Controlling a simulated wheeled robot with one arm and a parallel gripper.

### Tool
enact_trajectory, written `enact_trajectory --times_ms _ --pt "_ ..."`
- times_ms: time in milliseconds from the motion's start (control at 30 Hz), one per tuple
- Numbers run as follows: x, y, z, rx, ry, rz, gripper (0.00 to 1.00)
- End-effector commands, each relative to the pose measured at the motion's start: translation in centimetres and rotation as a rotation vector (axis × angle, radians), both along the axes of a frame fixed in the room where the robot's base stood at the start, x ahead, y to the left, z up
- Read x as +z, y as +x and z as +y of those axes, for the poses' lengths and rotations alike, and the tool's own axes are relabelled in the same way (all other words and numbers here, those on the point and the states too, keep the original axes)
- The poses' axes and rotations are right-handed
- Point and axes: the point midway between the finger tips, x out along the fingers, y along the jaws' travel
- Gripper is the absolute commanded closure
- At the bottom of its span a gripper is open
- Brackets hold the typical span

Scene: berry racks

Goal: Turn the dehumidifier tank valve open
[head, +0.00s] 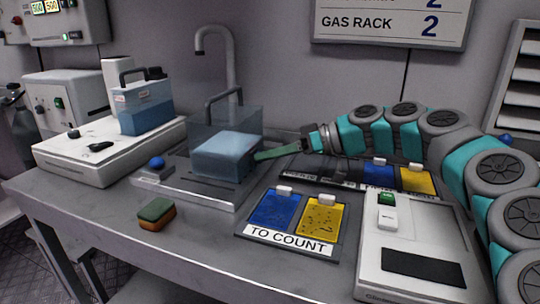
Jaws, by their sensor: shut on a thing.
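A clear tank (225,126) with a dark top handle and blue water inside stands on the metal sink tray in the middle of the head view. My gripper (258,156) reaches in from the right, its long green fingers at the tank's lower right side. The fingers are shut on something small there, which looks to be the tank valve. The valve itself is hidden by the fingers, so its angle cannot be told.
A faucet (229,60) rises behind the tank. A blue knob (157,162) sits on the tray's left. A white machine (75,154) holds another blue-filled tank (147,117). A sponge (157,213), "TO COUNT" board (289,240) and white device (417,238) occupy the bench.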

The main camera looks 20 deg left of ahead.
Motion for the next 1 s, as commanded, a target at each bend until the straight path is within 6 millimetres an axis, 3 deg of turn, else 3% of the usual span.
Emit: enact_trajectory --times_ms 633,667,900,1000 --pt "0.02 0.08 -0.04 0.000 0.006 0.069 1.00" --pt "0.04 0.08 -0.04 0.000 0.006 0.069 0.68" --pt "0.00 0.08 -0.03 -0.001 0.006 0.069 0.41" --pt "-0.02 0.08 -0.03 -0.001 0.006 0.069 0.39"
